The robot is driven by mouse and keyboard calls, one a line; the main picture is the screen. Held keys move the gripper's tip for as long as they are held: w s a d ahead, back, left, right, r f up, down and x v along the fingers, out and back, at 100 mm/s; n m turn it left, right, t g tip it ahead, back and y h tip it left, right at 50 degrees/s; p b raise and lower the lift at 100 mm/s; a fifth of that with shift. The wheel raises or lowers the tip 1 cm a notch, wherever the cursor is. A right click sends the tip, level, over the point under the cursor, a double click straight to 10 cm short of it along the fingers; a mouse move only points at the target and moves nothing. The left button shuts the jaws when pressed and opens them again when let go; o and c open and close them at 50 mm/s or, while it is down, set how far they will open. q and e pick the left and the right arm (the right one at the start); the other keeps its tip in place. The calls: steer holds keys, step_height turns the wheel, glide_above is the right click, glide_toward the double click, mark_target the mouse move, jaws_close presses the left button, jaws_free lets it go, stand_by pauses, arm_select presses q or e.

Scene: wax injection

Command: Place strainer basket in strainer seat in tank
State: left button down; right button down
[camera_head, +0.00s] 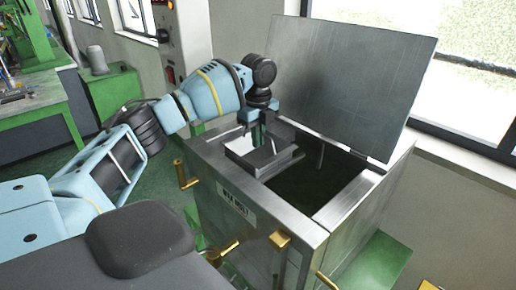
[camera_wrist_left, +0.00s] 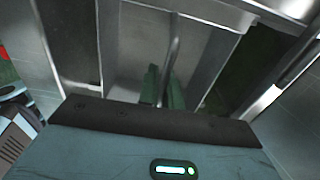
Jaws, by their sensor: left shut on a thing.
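The strainer basket (camera_head: 243,160) is a grey open-topped metal box at the left end of the tank's opening. My left gripper (camera_head: 262,142) is above it, pointing down. In the left wrist view, the green fingers of my left gripper (camera_wrist_left: 165,88) are shut on the basket's thin curved handle (camera_wrist_left: 174,45), with the grey basket walls around and below. The steel tank (camera_head: 235,198) has its opening uncovered and a dark interior. The strainer seat cannot be made out; the basket and gripper cover that area. I cannot tell if the basket rests on anything. My right gripper is not in view.
The tank's flat lid (camera_head: 350,80) stands raised behind the opening. Brass-coloured handles (camera_head: 281,239) stick out from the tank's front. A green workbench (camera_head: 35,108) is at the far left. The right part of the tank opening (camera_head: 320,185) is clear.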

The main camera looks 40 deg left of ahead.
arm_select(q)
steer(key=shift+f, duration=1.8)
steer(key=c, duration=1.6)
jaws_free()
steer(key=shift+f, duration=0.1)
step_height(320, 180, up, 12)
steer(key=shift+r, duration=0.1)
